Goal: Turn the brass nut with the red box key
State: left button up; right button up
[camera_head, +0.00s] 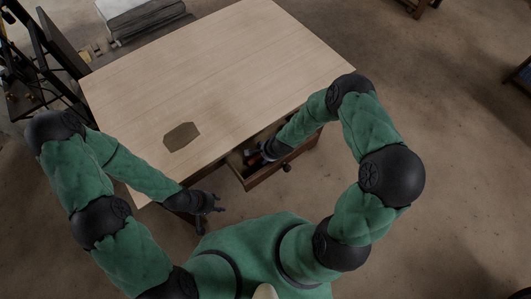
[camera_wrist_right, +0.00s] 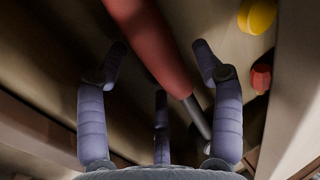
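A red handle (camera_wrist_right: 150,45) with a grey metal shaft (camera_wrist_right: 197,117) lies in the open drawer; it looks like the red box key, though its end is hidden. My right gripper (camera_wrist_right: 160,55) is open, with its fingers spread on both sides of the red handle and not closed on it. In the head view, my right gripper (camera_head: 268,150) reaches down into the drawer and is partly hidden by its arm. My left gripper (camera_head: 212,203) is empty, with fingers spread, off the table's front edge. I cannot make out a brass nut for certain.
The drawer (camera_head: 268,174) stands open under the wooden table (camera_head: 230,70). Its wall (camera_wrist_right: 292,100) is close on the right. A yellow round piece (camera_wrist_right: 258,16) and a red-orange piece (camera_wrist_right: 261,78) lie beside the handle. A brown flat patch (camera_head: 181,136) is on the otherwise clear tabletop.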

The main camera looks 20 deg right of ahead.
jog(key=shift+f, duration=0.1)
pick_arm(q)
jog(key=shift+r+p, duration=1.6)
pick_arm(e)
jog(key=v, duration=1.1)
jog(key=shift+a, duration=0.1)
